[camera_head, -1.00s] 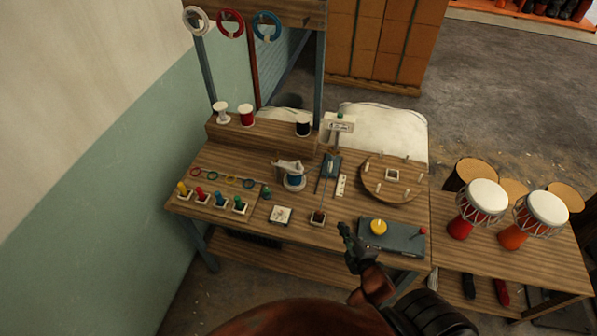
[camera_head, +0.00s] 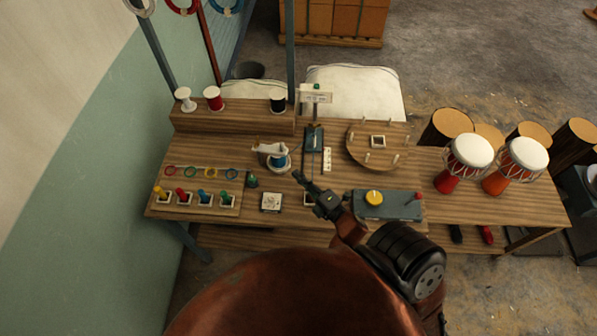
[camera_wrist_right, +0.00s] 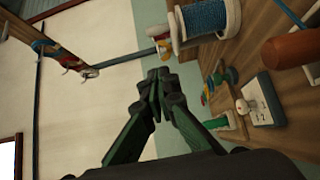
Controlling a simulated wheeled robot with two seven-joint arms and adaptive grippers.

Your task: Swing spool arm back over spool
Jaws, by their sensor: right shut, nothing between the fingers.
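The blue spool (camera_head: 279,163) stands in the middle of the workbench, with the pale spool arm (camera_head: 266,149) beside its top and extending to the left. In the right wrist view the blue cord spool (camera_wrist_right: 206,18) with its pale flanges shows large at the top. A pale piece with an orange tip beside it (camera_wrist_right: 160,32) may be the spool arm. My right gripper (camera_head: 299,179) is shut and empty, just in front and to the right of the spool, apart from it. Its closed fingers (camera_wrist_right: 157,80) show in the wrist view. My left gripper is not in view.
White, red and black thread spools (camera_head: 213,98) stand on a raised shelf behind. A round pegged board (camera_head: 377,144) and a grey box with a yellow knob (camera_head: 388,204) lie to the right. Colored handles (camera_head: 182,196) stand at front left. Two drums (camera_head: 467,163) stand far right.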

